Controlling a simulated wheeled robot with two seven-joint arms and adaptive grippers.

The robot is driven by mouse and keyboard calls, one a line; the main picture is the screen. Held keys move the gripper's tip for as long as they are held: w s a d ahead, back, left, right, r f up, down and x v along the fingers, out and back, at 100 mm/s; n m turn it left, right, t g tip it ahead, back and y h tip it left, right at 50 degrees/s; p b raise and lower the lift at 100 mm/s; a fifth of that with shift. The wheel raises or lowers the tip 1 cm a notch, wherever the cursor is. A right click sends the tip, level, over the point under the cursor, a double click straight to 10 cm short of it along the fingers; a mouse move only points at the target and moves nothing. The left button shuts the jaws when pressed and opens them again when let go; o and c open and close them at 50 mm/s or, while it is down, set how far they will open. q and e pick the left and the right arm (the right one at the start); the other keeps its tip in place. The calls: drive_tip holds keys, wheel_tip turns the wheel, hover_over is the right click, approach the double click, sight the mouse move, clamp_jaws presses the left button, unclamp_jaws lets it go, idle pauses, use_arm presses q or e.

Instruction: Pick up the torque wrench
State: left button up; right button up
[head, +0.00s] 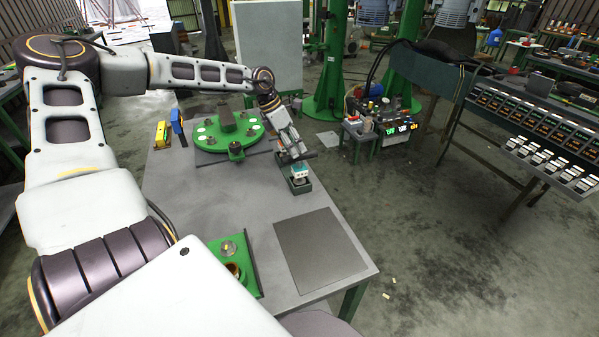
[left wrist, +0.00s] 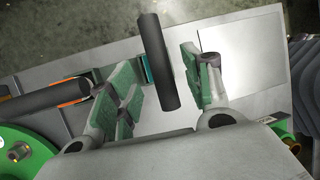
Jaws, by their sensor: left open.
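My left gripper (head: 293,152) is open above the right side of the grey table, over a small dark holder (head: 301,186) with a teal and white part in it. In the left wrist view, the open fingers (left wrist: 160,88) with green pads stand on either side of a black cylindrical handle (left wrist: 157,62), which appears to be the torque wrench's. The wrench's lower part is hidden. My right gripper is not in view.
A round green fixture (head: 225,132) lies at the back of the table. A yellow tool (head: 162,134) and a blue tool (head: 178,126) stand left of it. A flat dark grey plate (head: 320,250) lies at the front right. A green block fixture (head: 236,262) is at the front.

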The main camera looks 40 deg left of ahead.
sight(299, 171)
use_arm(q)
drive_tip(key=shift+f, duration=0.15)
drive_tip(key=shift+x, duration=2.4)
drive_tip(key=shift+w, duration=0.1)
clamp_jaws()
